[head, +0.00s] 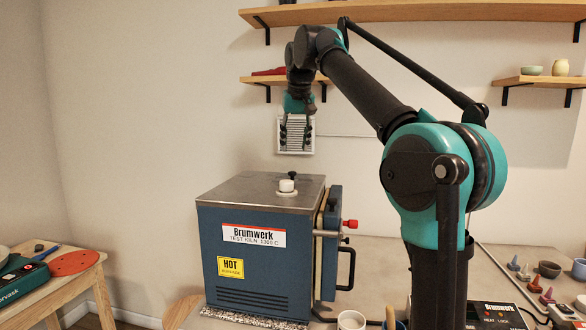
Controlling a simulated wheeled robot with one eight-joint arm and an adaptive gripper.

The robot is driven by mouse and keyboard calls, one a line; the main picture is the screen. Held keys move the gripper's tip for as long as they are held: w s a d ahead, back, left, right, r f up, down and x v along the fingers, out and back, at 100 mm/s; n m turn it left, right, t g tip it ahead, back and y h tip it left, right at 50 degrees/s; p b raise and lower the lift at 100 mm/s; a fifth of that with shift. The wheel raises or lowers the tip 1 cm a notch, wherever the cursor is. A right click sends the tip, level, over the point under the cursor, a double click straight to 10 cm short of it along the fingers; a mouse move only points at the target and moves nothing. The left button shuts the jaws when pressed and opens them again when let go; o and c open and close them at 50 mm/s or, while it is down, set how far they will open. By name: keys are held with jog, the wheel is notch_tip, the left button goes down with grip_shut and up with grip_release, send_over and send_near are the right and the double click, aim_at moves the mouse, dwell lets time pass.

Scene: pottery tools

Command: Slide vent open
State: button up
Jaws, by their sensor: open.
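A blue test kiln (256,262) stands on the table, its grey metal top (235,190) facing up. On that top is a small metal plate (287,194) with a white round knob (287,186), and a small black knob (292,175) just behind it. The plate looks like the vent slide; whether it covers an opening cannot be seen. My gripper (297,139) hangs fingers down above and behind the white knob in the picture, apart from it. It is open and seems empty. A white slatted panel (281,148) on the wall shows behind my fingers.
The kiln's right side has a red knob (350,224) and black handle (352,268). Shelves (420,12) run above. A white cup (351,320), a control box (497,315), small pots and coloured cones are at lower right.

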aim_at(292, 172)
jog(key=x, duration=0.9)
jog(key=shift+f, duration=0.15)
grip_shut()
